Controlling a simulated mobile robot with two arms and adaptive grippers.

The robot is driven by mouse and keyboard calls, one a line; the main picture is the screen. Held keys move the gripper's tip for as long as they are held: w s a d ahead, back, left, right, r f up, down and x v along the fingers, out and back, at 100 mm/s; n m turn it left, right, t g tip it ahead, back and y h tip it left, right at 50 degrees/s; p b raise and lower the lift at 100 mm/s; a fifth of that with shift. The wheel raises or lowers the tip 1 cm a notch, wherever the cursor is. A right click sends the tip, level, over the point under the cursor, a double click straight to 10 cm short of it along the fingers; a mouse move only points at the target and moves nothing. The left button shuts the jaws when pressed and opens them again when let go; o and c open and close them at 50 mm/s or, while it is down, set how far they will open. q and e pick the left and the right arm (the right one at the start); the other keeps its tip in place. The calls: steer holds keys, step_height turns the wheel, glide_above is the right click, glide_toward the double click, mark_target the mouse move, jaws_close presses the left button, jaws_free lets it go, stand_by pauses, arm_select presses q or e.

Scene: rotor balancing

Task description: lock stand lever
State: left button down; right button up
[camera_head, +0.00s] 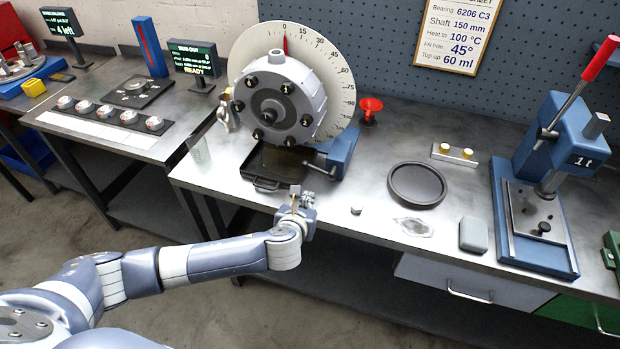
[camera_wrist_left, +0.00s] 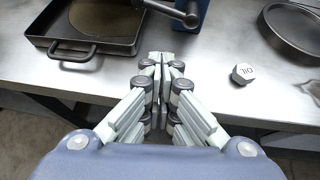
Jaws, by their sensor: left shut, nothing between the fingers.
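The blue stand (camera_head: 343,150) is on the bench and carries the grey rotor housing (camera_head: 280,105) in front of a dial with degree marks. The stand lever, a dark rod with a round knob, shows in the wrist view (camera_wrist_left: 188,16) at the top, beside the blue stand; in the head view it is small and I cannot tell its lock state. My left gripper (camera_head: 296,191) is at the bench's front edge, in front of the stand and apart from the lever. In the wrist view its fingers (camera_wrist_left: 162,58) are together and empty. My right gripper is not in view.
A black drip tray (camera_head: 266,184) with a handle sits under the housing, left of my gripper. An oil plug (camera_wrist_left: 243,73) lies to the right.

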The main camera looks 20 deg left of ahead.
arm_select(q)
steer(key=shift+w+a+r+m, duration=0.55)
steer(key=shift+r+m, duration=0.1)
steer(key=shift+m, duration=0.15)
steer(key=shift+w+a+r+m+t, duration=0.15)
steer(key=shift+r+m+t, duration=0.2)
steer(key=shift+m, duration=0.25)
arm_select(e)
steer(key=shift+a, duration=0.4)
arm_select(q)
steer(key=shift+w+f, duration=0.1)
steer(key=shift+w+f, duration=0.2)
steer(key=shift+w, duration=0.35)
steer(key=shift+p+x, duration=0.3)
steer(key=shift+x, duration=4.05)
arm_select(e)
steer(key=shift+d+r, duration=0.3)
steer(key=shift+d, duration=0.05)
arm_select(q)
steer(key=shift+a, duration=0.1)
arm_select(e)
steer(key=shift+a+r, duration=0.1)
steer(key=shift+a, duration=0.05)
arm_select(q)
steer(key=shift+r+p, duration=0.1)
steer(key=shift+p, duration=0.25)
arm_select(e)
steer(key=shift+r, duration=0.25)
